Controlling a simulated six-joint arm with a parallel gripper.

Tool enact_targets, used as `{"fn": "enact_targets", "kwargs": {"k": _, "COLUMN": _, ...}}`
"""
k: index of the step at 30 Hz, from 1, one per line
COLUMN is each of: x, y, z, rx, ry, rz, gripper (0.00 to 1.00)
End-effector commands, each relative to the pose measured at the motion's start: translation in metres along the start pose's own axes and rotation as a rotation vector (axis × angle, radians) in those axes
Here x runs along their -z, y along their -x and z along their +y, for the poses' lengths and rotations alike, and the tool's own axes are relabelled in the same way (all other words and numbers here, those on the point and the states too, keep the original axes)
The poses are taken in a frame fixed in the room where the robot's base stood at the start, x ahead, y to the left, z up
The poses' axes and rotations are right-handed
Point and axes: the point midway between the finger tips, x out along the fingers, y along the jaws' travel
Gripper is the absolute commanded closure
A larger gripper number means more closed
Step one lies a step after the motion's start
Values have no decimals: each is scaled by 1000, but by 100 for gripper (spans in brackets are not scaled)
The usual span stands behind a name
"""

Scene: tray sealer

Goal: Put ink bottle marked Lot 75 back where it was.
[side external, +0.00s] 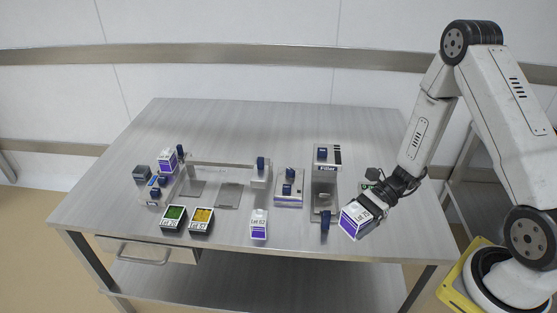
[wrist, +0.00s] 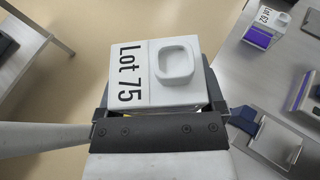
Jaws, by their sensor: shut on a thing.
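The ink bottle marked Lot 75 (wrist: 157,73) is a white block with a raised square cap, seen close up in the wrist view. In the side view the same bottle (side external: 356,220) shows a purple lower band and is tilted. My gripper (side external: 372,203) is shut on it and holds it near the front right edge of the table. In the wrist view my gripper's dark jaws (wrist: 158,125) lie along the bottle's side. Whether the bottle touches the table cannot be told.
A similar bottle marked Lot 62 (side external: 259,225) stands left of my gripper. The filler (side external: 326,157) stands between them, with a blue lever (side external: 325,222) in front. Green (side external: 174,216) and yellow (side external: 202,219) containers sit at the front left.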

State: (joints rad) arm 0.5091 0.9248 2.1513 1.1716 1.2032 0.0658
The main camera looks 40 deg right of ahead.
Motion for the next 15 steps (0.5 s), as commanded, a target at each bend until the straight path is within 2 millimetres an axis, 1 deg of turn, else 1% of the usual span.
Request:
{"fn": "enact_targets", "kwargs": {"k": 1, "x": -1, "y": -5, "z": 5, "rx": -60, "ry": 26, "rz": 0, "gripper": 85}}
{"fn": "enact_targets", "kwargs": {"k": 6, "x": -2, "y": -18, "z": 26, "rx": -270, "ry": 112, "rz": 0, "gripper": 85}}
{"fn": "enact_targets", "kwargs": {"k": 15, "x": 4, "y": -26, "z": 61, "rx": -648, "ry": 269, "rz": 0, "gripper": 85}}
